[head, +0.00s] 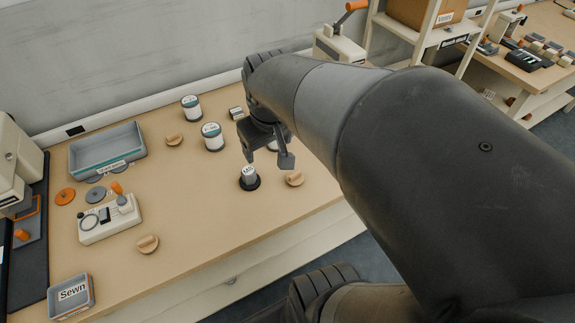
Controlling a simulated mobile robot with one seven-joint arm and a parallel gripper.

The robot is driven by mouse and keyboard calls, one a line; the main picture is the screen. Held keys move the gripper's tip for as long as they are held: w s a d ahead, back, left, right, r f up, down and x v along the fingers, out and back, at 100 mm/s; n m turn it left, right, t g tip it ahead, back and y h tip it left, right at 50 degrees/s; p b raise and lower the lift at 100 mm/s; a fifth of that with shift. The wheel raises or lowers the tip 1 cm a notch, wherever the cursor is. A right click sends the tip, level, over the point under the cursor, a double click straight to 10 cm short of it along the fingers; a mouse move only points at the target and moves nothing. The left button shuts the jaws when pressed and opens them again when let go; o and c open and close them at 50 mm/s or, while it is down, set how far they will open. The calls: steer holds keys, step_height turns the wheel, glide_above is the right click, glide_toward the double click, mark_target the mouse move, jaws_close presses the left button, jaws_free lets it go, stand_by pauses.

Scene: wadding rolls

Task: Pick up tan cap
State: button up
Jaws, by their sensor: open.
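Three tan caps with raised grips lie on the wooden table. One tan cap (294,178) is at the right, near the front edge and just below my gripper in the picture. Another tan cap (148,243) lies near the front at the left, and a third tan cap (174,139) lies farther back, right of the grey tray. My gripper (267,159) is open and points down over the right part of the table, with nothing seen between its fingers. The head view alone does not show its exact height.
A grey labelled piece on a dark base (249,177) stands close to my gripper. White rolls (212,137) stand behind. A grey tray (135,146), a cream device (108,220) and a "Sewn" bin (71,296) are left. The table (205,215) is clear at front centre.

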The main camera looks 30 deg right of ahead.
steer(key=w+d+f+g, duration=0.2)
steer(key=w+d+f, duration=0.2)
steer(key=d+f, duration=0.15)
steer(key=n+g, duration=0.1)
glide_above(295, 174)
step_height(295, 174, down, 8)
steer(key=shift+y, duration=0.4)
step_height(295, 174, down, 11)
steer(key=shift+r, duration=0.15)
steer(key=c, duration=1)
